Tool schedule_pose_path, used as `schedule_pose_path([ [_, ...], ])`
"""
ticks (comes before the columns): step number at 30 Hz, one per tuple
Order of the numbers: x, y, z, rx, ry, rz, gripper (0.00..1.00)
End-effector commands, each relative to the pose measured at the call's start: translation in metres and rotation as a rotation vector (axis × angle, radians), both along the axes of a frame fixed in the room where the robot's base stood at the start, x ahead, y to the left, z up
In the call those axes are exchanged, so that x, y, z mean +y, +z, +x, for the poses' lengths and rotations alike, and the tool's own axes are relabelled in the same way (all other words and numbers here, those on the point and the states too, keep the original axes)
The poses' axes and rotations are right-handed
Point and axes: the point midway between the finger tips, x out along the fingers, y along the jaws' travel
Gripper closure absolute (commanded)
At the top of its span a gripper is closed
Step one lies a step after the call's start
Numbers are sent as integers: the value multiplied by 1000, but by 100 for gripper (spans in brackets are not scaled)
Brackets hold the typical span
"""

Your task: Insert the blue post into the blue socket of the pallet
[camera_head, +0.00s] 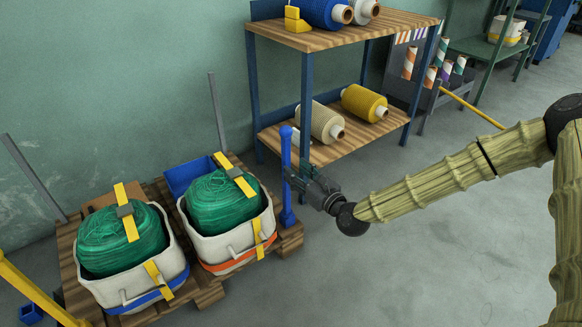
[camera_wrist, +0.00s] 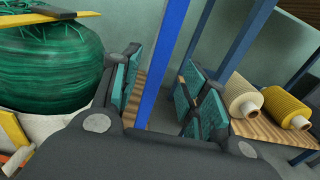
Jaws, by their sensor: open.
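The blue post (camera_head: 286,160) stands upright at the right corner of the wooden pallet (camera_head: 290,241). Its lower end meets a blue socket (camera_head: 287,218) at that corner; how deep it sits inside cannot be seen. My gripper (camera_head: 292,177) is at the post's upper half, reaching in from the right. In the wrist view the blue post (camera_wrist: 163,60) passes between the two spread teal finger pads of my gripper (camera_wrist: 160,88), with gaps showing on both sides. The gripper is open and not holding the post.
Two white tubs with green netting rolls (camera_head: 124,240) (camera_head: 222,203) stand on the pallet, strapped in yellow. A blue bin (camera_head: 190,174) is behind them. Grey posts (camera_head: 217,112) rise at the back. A shelf (camera_head: 340,38) with yarn cones stands close behind the post. Floor at the right is clear.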

Motion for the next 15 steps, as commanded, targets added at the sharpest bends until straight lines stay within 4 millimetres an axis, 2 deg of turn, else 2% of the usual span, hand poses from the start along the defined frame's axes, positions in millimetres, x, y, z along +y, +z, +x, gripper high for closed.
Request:
schedule_pose_path([
  [7,-23,0,-32,3,0,2,56],
  [15,-38,0,-52,0,0,1,56],
])
